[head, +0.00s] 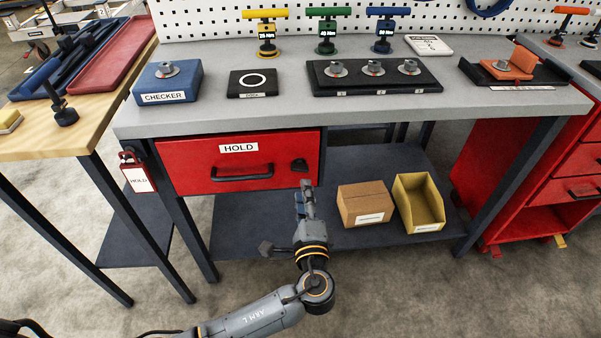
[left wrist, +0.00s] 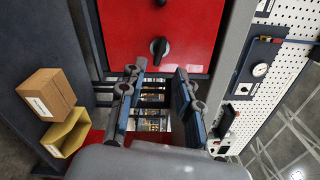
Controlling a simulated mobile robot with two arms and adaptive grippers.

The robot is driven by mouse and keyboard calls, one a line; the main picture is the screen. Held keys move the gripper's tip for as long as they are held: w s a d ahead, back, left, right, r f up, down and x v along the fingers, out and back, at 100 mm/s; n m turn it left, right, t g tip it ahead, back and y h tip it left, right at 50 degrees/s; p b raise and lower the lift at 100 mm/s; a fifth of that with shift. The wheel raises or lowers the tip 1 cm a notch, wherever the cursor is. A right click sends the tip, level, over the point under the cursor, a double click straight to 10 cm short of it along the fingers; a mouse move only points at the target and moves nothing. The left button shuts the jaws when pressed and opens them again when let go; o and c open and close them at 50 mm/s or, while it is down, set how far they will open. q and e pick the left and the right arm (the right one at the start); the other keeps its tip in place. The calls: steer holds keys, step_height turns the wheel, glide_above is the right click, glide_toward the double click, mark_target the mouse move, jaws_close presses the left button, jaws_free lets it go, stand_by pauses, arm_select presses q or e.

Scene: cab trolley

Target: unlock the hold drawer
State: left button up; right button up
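The red hold drawer (head: 200,163) sits shut under the grey bench, with a HOLD label and a black bar handle (head: 243,175). A dark lock knob (head: 299,165) is at the right of its front. It also shows in the left wrist view (left wrist: 158,47), with its grip part upright in that picture. My left gripper (head: 305,187) is just below and in front of the knob. In the left wrist view its two fingers (left wrist: 157,75) stand wide apart, with nothing between them. The knob is beyond the fingertips, apart from them. My right gripper is not in view.
A red HOLD tag (head: 137,173) hangs by the left bench leg. A cardboard box (head: 364,203) and a yellow bin (head: 419,202) stand on the lower shelf, right of my gripper. The bench top (head: 290,117) overhangs the drawer. A red cabinet (head: 520,170) stands at the right.

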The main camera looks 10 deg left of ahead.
mark_target(300, 171)
arm_select(q)
steer(key=x, duration=0.7)
steer(key=shift+w, duration=0.15)
steer(key=shift+f, duration=0.1)
jaws_close()
